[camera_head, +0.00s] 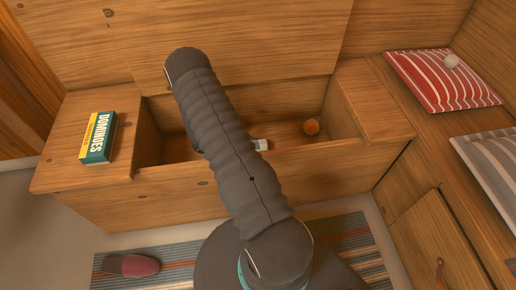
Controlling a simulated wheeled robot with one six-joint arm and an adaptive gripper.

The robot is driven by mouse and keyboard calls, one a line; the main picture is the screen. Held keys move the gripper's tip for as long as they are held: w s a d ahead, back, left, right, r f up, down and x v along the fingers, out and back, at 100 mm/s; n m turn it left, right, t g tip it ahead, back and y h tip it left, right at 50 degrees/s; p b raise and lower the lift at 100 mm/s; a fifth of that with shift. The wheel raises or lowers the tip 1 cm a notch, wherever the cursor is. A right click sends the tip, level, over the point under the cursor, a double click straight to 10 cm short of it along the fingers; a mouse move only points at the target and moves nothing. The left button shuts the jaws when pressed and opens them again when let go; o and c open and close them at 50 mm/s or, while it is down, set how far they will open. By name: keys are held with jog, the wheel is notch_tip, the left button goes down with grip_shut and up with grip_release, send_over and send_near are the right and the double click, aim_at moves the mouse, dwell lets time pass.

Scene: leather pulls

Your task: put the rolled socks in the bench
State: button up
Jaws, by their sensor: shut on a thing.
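The wooden bench (232,196) has its lid raised, leaning back behind it, and its compartment is open to view. My arm reaches up across the middle of the compartment and bends at the top. My gripper is hidden behind the arm, so what it holds does not show. A small pale block-like piece sticks out on the arm's right side over the compartment's front edge; I cannot tell what it is. I cannot make out the rolled socks for certain.
A dominoes box (98,137) lies on the bench's left top. A dark red-and-grey slipper-like thing (132,265) is on the striped rug (345,237).

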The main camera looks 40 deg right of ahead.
jog(key=shift+f, duration=0.15)
jog(key=o, duration=1.2)
